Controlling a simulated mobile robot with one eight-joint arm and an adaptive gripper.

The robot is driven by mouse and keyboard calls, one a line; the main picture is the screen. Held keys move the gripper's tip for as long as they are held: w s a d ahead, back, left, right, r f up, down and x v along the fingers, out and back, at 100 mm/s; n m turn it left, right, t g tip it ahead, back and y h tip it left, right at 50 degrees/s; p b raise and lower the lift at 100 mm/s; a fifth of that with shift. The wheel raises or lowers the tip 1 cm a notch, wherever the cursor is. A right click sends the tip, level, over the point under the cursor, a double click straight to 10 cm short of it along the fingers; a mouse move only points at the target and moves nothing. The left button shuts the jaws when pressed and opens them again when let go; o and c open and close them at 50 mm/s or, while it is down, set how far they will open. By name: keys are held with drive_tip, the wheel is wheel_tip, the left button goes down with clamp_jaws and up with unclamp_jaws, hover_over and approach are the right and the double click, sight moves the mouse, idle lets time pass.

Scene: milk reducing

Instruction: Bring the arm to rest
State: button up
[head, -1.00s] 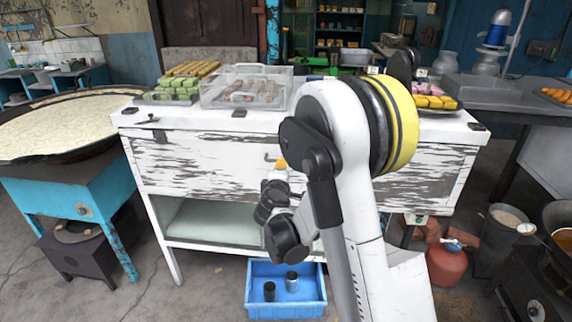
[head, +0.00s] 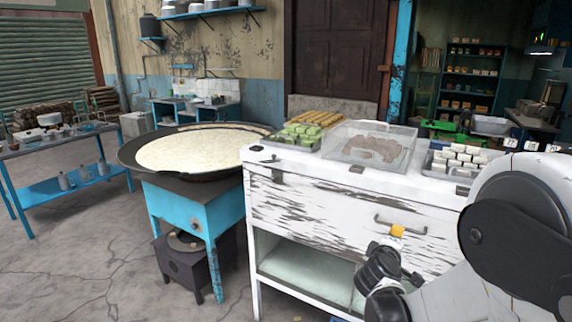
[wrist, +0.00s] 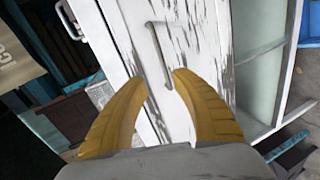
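My arm (head: 520,235) reaches in from the lower right of the head view, bent low in front of a white, worn cabinet (head: 310,210). My gripper (wrist: 158,78) shows in the wrist view as two yellow fingers standing apart with nothing between them. One yellow finger part shows in the head view in front of the drawer handle (head: 425,230). In the wrist view the handle (wrist: 160,52) lies beyond the fingertips; I cannot tell whether they touch it.
On the cabinet stand a clear box (head: 368,150), green sweets (head: 297,134) and a tray of white pieces (head: 460,160). A wide pan (head: 195,150) on a blue stand (head: 190,215) is at left. Open floor (head: 80,270) lies at front left.

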drive_tip(key=s+a+m+g+y, duration=0.1)
drive_tip(key=s+a+m+y, duration=0.1)
drive_tip(key=s+a, duration=0.3)
drive_tip(key=s+a+r+m+g+y, duration=0.1)
drive_tip(key=s+a+m+g+y, duration=0.1)
drive_tip(key=s, duration=1.2)
drive_tip(key=s+a+r+m+g+y, duration=0.1)
drive_tip(key=s+a+m+y, duration=0.3)
drive_tip(key=s+a, duration=0.4)
drive_tip(key=shift+s+a+m+g, duration=0.25)
drive_tip(key=shift+s+m+g, duration=0.35)
drive_tip(key=shift+s+m, duration=0.4)
drive_tip(key=shift+s, duration=0.1)
